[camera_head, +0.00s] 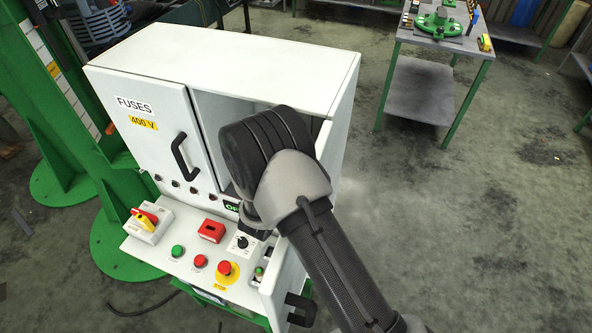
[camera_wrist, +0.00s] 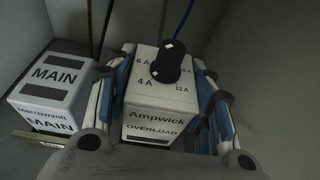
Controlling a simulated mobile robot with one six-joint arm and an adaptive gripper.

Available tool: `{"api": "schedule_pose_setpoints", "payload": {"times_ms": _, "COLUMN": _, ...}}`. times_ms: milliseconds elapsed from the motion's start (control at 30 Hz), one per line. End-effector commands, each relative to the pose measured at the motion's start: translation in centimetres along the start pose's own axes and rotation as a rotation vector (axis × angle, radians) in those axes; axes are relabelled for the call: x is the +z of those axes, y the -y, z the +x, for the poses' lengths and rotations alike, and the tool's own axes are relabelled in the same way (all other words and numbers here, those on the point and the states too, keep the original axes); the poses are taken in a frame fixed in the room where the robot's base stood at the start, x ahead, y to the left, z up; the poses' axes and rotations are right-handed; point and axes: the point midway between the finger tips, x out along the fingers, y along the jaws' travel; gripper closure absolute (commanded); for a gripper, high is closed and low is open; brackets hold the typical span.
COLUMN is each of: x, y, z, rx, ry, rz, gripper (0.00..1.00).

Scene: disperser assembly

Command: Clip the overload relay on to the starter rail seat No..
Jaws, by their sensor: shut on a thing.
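The overload relay (camera_wrist: 150,118) is a white block marked "Ampwick OVERLOAD" with a black dial on top, and it fills the middle of the wrist view. My gripper (camera_wrist: 160,90) is shut on it, with blue-padded fingers along its left and right sides. A strip of rail (camera_wrist: 36,138) shows at the left, under the neighbouring unit. The seat for the relay is hidden, and I cannot tell whether the relay touches the rail. In the head view my gripper and the relay are hidden behind my arm, which reaches into the open right side of the white cabinet (camera_head: 240,60).
A white unit marked "MAIN" (camera_wrist: 50,85) sits just left of my gripper. Dark, red and blue wires (camera_wrist: 183,28) run up behind. An open door (camera_head: 285,280) and a control panel with buttons (camera_head: 190,250) lie close to my arm. Cabinet walls enclose the work space.

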Motion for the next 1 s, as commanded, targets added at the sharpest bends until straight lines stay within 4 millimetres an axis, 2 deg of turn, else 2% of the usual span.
{"api": "schedule_pose_setpoints", "payload": {"times_ms": 467, "x": 0.0, "y": 0.0, "z": 0.0, "rx": 0.0, "ry": 0.002, "rz": 0.001, "gripper": 0.87}}
{"api": "schedule_pose_setpoints", "payload": {"times_ms": 1000, "x": -1.8, "y": 0.0, "z": 0.5, "rx": 0.0, "ry": -0.002, "rz": -0.004, "gripper": 0.87}}
